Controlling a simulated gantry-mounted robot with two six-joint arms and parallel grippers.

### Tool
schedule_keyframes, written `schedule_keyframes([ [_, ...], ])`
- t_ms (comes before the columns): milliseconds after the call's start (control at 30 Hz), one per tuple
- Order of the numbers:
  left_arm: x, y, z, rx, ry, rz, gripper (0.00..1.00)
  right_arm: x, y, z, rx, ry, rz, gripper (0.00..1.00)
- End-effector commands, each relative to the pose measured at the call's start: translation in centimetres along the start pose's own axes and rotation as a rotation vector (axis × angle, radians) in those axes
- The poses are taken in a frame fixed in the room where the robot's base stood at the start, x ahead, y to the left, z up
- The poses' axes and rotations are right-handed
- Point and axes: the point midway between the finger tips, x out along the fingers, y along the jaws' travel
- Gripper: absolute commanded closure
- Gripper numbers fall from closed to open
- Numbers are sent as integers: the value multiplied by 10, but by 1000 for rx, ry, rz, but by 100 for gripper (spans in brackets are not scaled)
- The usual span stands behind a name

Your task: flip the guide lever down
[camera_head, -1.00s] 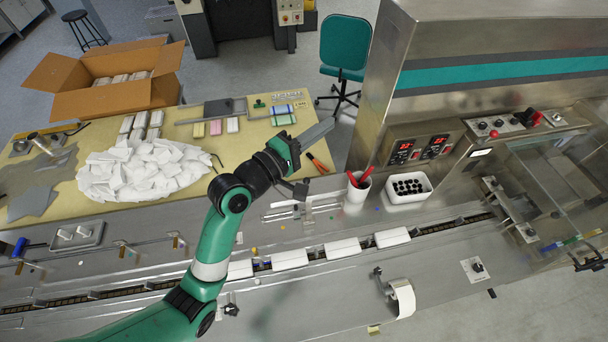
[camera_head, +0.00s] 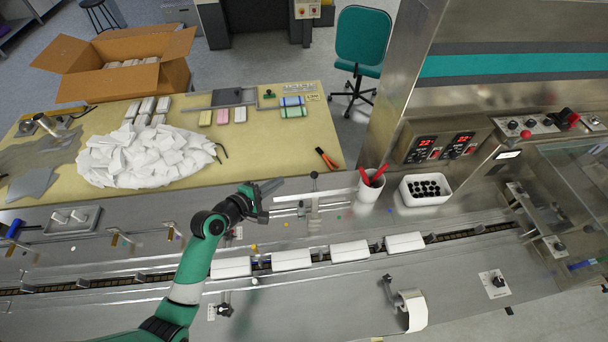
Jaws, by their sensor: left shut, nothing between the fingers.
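A small upright lever with a dark round knob (camera_head: 314,176), likely the guide lever, stands on a metal bracket at the back edge of the conveyor deck. It points up. My left gripper (camera_head: 276,185) is shut and empty, a short way left of the lever. Its fingers point right toward the lever, and there is a visible gap between them in the picture. Thin rods (camera_head: 290,211) lie between the gripper and the bracket. My right gripper is not in view.
White packs (camera_head: 292,260) sit in a row on the conveyor in front of the lever. A white cup with red-handled tools (camera_head: 368,190) and a white bin of black parts (camera_head: 428,198) stand to its right. An orange-handled tool (camera_head: 325,158) lies on the table behind.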

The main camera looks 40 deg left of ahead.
Motion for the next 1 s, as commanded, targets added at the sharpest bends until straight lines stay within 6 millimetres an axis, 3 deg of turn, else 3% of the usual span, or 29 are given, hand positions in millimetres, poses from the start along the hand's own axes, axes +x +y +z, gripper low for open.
schedule_keyframes([
  [167, 26, -1, 0, 2, -2, 1, 100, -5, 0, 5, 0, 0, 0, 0],
  [500, 101, -2, 0, 2, -3, 1, 100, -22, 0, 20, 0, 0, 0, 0],
  [567, 90, 5, 16, 3, -4, -1, 100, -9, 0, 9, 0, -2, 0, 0],
  [700, 84, 3, 33, 3, -3, 0, 100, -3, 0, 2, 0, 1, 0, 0],
  [1000, 82, 0, 39, 1, -1, 1, 100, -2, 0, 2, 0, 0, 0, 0],
])
